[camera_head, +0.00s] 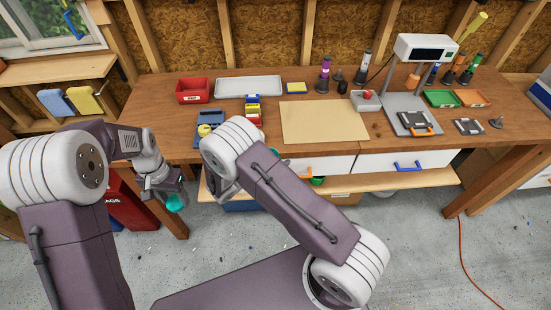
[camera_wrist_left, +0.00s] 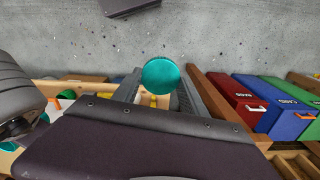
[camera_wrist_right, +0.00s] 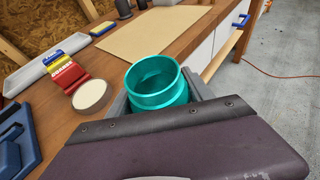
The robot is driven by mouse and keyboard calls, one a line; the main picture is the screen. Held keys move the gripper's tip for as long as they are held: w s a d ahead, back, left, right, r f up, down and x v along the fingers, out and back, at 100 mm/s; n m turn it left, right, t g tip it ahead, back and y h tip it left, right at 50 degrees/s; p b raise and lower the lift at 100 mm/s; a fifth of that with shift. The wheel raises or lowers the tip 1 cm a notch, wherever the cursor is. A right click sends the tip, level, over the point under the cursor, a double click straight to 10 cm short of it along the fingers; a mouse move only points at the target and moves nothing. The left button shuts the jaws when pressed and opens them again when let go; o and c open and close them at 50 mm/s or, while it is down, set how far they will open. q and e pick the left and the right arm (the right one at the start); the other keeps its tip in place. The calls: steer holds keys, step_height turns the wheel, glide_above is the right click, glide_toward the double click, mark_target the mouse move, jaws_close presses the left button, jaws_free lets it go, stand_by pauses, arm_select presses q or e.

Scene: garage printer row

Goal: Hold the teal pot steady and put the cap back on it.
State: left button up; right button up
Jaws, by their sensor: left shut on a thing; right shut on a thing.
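The teal pot (camera_wrist_right: 158,82) shows in the right wrist view with its mouth open and a dark inside. My right gripper (camera_wrist_right: 158,98) is shut around its sides; the head view mostly hides this behind my right arm. A round teal cap (camera_wrist_left: 161,76) is in my left gripper (camera_wrist_left: 158,90), shut on it, with its flat face toward the left wrist camera. In the head view the cap (camera_head: 176,203) hangs below my left gripper (camera_head: 168,188), in front of the bench's left end. The cap and pot are well apart.
The wooden bench (camera_head: 350,155) carries a tan mat (camera_head: 322,121), a red bin (camera_head: 193,91), a grey tray (camera_head: 248,86) and a blue holder (camera_head: 209,138). Red, blue and green cases (camera_wrist_left: 284,108) stand below. A round cream-topped thing (camera_wrist_right: 90,95) is near the pot.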

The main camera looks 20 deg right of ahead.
steer(key=o, duration=0.7)
jaws_close()
